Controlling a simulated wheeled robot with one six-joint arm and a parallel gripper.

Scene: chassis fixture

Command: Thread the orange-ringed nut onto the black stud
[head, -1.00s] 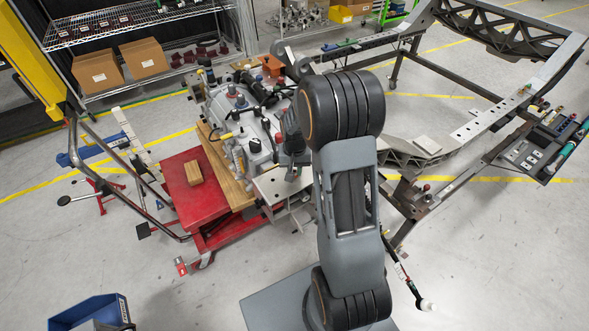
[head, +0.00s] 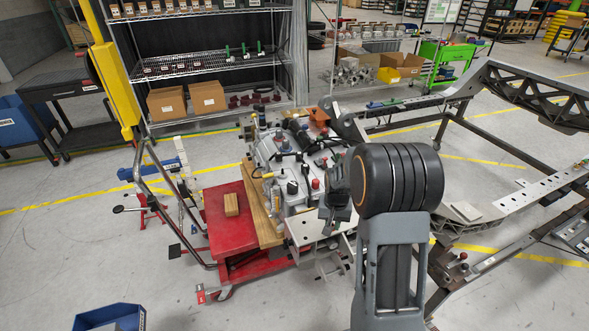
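A silver housing (head: 294,190) with several black posts and red caps sits on a red lift cart (head: 230,212), left of my arm in the head view. I cannot pick out the orange-ringed nut or tell which dark post is the black stud at this size. My gripper (head: 336,200) is a dark shape at the housing's right side, partly hidden by my large arm joint. Its fingers are too small and covered to tell whether they are open or hold anything, or whether they touch the housing.
A grey chassis frame (head: 508,200) spreads out on the right. A wire shelf (head: 206,62) with boxes stands behind. A blue bin (head: 110,318) is at lower left.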

